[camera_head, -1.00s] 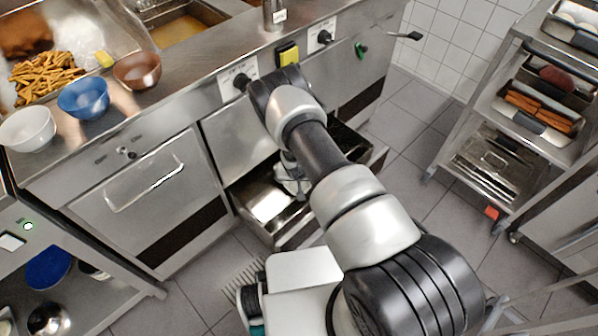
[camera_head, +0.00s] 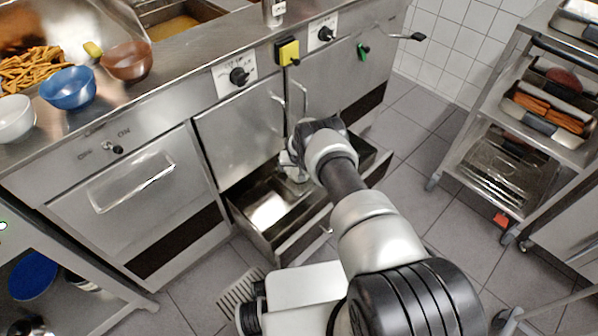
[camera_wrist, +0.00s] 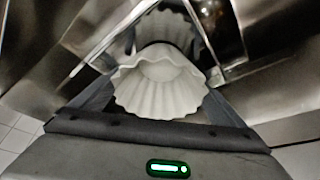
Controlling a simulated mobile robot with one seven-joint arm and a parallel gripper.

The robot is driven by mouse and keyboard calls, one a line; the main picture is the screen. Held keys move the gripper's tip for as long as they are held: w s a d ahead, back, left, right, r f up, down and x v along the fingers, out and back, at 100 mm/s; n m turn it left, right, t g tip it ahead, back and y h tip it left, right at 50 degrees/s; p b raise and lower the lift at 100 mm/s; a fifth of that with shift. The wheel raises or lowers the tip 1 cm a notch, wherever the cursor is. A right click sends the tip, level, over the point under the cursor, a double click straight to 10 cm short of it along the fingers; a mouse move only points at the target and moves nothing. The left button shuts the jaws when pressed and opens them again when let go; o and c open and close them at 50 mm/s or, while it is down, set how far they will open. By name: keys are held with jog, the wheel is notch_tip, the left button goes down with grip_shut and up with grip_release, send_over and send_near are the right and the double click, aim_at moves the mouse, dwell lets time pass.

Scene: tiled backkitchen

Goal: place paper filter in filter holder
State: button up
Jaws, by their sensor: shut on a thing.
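The paper filter (camera_wrist: 160,88) is a white cup with a fluted rim, seen in the wrist view. My gripper (camera_wrist: 156,102) is shut on it, with one dark finger on each side. In the head view my gripper (camera_head: 292,168) is small and partly hidden by my arm, above the open metal drawer (camera_head: 262,238) under the counter. I cannot tell which part is the filter holder. A metal compartment with bright edges lies behind the filter in the wrist view.
The steel counter carries a blue bowl (camera_head: 68,88), a brown bowl (camera_head: 127,62) and a white bowl (camera_head: 14,118). Knobs and a yellow switch (camera_head: 288,52) stick out from its front. A wheeled rack (camera_head: 478,120) stands at right.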

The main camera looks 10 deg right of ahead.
jog(key=shift+w, duration=0.2)
jog(key=shift+f, duration=0.1)
jog(key=shift+f, duration=0.15)
jog(key=o, duration=0.7)
jog(key=p+v, duration=0.5)
jog(key=v, duration=0.7)
jog(key=shift+r+p, duration=0.2)
jog(key=shift+p, duration=0.2)
